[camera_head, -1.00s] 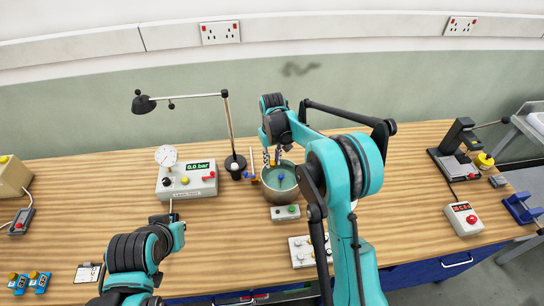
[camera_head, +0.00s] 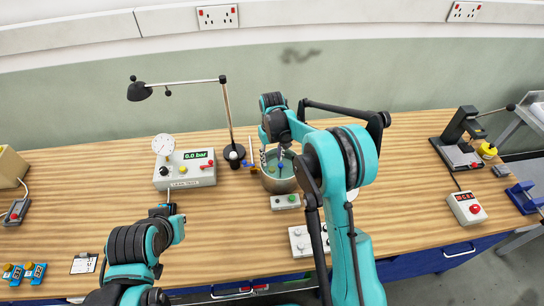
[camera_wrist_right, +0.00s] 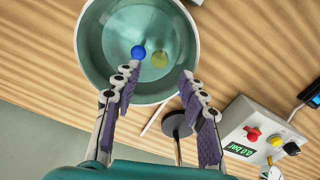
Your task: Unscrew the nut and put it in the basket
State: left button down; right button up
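The pot's teal inside (camera_wrist_right: 98,62) fills the top of that view. A blue ball-like piece (camera_wrist_right: 138,52) and a dull yellow disc (camera_wrist_right: 159,59) show in it, beyond the fingertips. I cannot make out a nut or a basket for certain. My left gripper (camera_head: 167,208) is low over the bench at left; its fingers are too hidden to judge.
A grey gauge box (camera_head: 185,173) and a black desk lamp (camera_head: 234,153) stand left of the pot. A small button box (camera_head: 285,201) sits just in front of it. A press-like stand (camera_head: 458,140) and a red-button box (camera_head: 466,208) are at right.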

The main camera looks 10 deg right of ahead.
notch_tip(320, 180, up, 12)
dwell(0.7)
dwell(0.4)
jog(key=s+d+r+m+t+b, duration=0.1)
jog(key=s+d+t+b, duration=0.15)
jog(key=s, duration=0.45)
jog(key=s+d+r+m+t+b, duration=0.1)
jog(key=s+d+b, duration=0.1)
jog(key=s+b, duration=0.35)
jog(key=s+d+f+t+b, duration=0.1)
jog(key=s+f+t, duration=0.1)
jog(key=s+f, duration=0.3)
jog(key=s+d+f+m+t+b, duration=0.1)
jog(key=s+f, duration=0.4)
jog(key=s, duration=0.7)
jog(key=shift+d+f+t+b, duration=0.15)
jog(key=shift+d+t+b, duration=0.2)
jog(key=shift+d+b, duration=0.45)
